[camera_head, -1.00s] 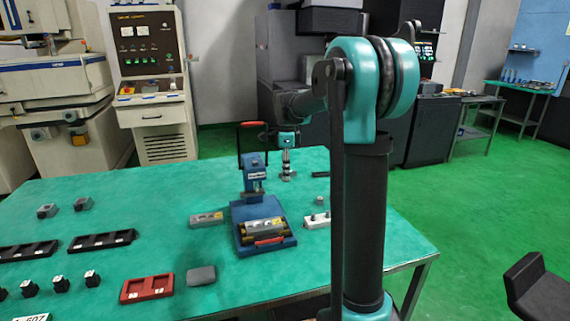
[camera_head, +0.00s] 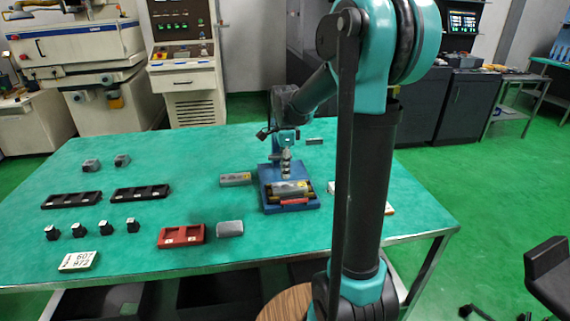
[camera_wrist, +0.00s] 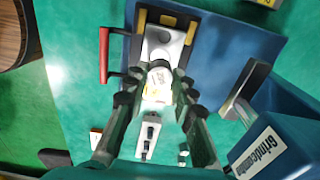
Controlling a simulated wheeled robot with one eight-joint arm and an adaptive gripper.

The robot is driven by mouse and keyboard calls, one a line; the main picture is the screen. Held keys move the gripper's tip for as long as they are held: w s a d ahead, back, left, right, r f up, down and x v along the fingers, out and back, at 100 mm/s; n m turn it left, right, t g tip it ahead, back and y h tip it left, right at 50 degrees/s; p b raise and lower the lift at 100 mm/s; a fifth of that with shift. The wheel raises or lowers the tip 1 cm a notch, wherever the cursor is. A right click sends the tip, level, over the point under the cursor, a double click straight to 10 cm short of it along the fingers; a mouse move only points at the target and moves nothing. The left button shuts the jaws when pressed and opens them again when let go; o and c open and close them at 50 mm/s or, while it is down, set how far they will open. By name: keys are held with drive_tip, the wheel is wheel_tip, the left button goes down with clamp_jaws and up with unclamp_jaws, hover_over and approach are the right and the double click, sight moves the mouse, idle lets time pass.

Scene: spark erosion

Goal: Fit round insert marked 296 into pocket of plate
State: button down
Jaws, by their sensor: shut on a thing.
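My gripper (camera_wrist: 158,92) is shut on a pale round insert (camera_wrist: 158,80) with dark marking on its face; the number is too blurred to read. In the head view my gripper (camera_head: 286,168) is above the blue press fixture (camera_head: 270,205). The grey plate (camera_wrist: 165,28) lies on the fixture between dark and yellow clamping parts, its round pocket opening showing just ahead of the insert. It also shows in the head view (camera_head: 290,188). The insert overlaps the plate's near end in the wrist view; I cannot tell whether they touch.
The press column with a white label (camera_wrist: 262,155) stands close at the right, and a red handle (camera_wrist: 103,55) lies at the left. A grey block (camera_head: 235,179) sits beside the fixture. Black trays (camera_head: 71,200), a red tray (camera_head: 181,236) and small black blocks occupy the table's left.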

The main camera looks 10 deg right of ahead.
drive_tip(key=shift+f, duration=2.4)
drive_tip(key=shift+f, duration=0.2)
drive_tip(key=c, duration=1.2)
unclamp_jaws()
wheel_tip(320, 180, up, 12)
